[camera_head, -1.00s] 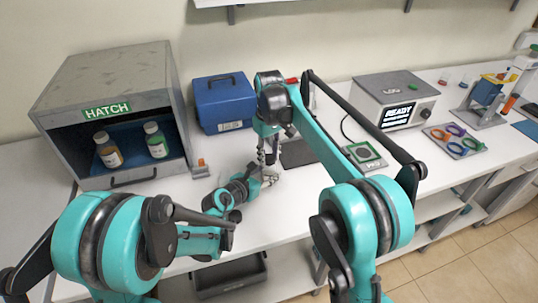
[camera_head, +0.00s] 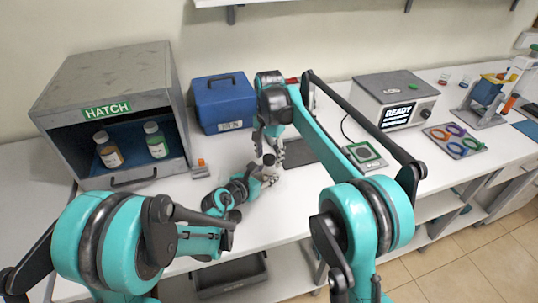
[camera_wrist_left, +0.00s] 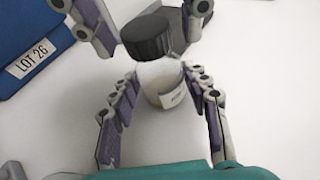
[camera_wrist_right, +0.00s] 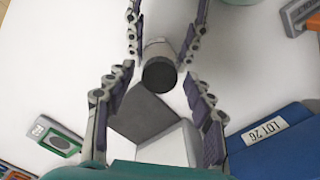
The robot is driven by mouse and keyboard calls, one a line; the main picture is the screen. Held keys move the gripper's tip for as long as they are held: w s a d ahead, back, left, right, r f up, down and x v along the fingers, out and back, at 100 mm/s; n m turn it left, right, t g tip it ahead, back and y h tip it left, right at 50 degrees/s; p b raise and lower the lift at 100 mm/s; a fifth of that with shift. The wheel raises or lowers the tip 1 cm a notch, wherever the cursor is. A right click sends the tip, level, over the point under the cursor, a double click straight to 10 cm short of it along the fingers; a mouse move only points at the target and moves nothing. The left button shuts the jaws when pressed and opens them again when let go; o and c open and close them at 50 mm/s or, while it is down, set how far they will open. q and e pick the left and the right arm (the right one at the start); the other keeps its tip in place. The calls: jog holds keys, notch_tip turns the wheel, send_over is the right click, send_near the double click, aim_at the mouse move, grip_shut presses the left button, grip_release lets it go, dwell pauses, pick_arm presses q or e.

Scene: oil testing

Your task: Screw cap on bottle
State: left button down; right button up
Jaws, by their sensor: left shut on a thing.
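The bottle (camera_wrist_left: 162,82) is pale with a white label and stands between the fingers of my left gripper (camera_wrist_left: 160,88). That gripper is shut on it. A black ribbed cap (camera_wrist_left: 147,38) is on the bottle's top; whether it is fully tight cannot be told. The cap also shows in the right wrist view (camera_wrist_right: 159,74). My right gripper (camera_wrist_right: 158,98) is open, its fingers spread on either side of the cap and apart from it. In the head view my left gripper (camera_head: 268,175) is low over the bench, with my right gripper (camera_head: 269,147) above it.
A blue LOT 26 case (camera_head: 224,104) stands behind the grippers. The hatch box (camera_head: 110,75) at the left holds two bottles, amber (camera_head: 109,154) and green (camera_head: 156,144). A dark grey pad (camera_head: 300,151) and a green-framed device (camera_head: 364,155) lie to the right.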

jog(key=shift+r, duration=0.1)
jog(key=shift+r, duration=2.2)
jog(key=shift+c, duration=0.4)
jog(key=n, duration=0.2)
jog(key=r+n, duration=0.1)
jog(key=n, duration=0.3)
jog(key=r+n, duration=0.1)
jog(key=n, duration=0.4)
jog(key=r+n, duration=0.1)
jog(key=n, duration=0.3)
jog(key=shift+r, duration=0.2)
jog(key=shift+f, duration=0.1)
jog(key=shift+f, duration=3.9)
